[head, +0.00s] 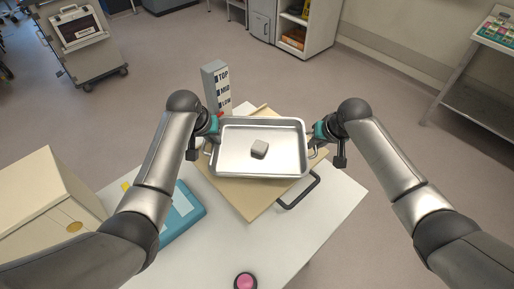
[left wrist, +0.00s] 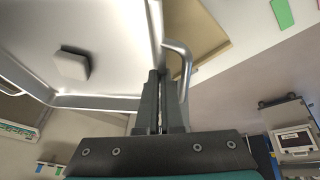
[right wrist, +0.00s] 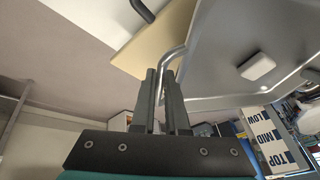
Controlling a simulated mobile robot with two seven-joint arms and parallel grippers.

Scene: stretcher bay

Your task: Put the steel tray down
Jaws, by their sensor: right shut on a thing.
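The steel tray (head: 230,166) is a shallow rectangle over a tan board, looking roughly level. A small grey block (head: 260,149) sits inside it. My right gripper (head: 317,132) is shut on the tray's right handle; the right wrist view shows the bar between its fingertips (right wrist: 162,92). My left gripper (head: 214,128) is at the tray's left end. In the left wrist view its fingers (left wrist: 160,85) are together and the left handle (left wrist: 187,62) curves beside them, not clearly between them. I cannot tell whether the tray touches the board.
The tan board (head: 250,206) lies on a white table (head: 335,195), with a dark handle (head: 302,194) beside it. A TOP/MID/LOW marker block (head: 214,86) stands behind the tray. A blue folder-like item (head: 183,218), a cream box (head: 48,200) and a pink button (head: 245,281) are nearer.

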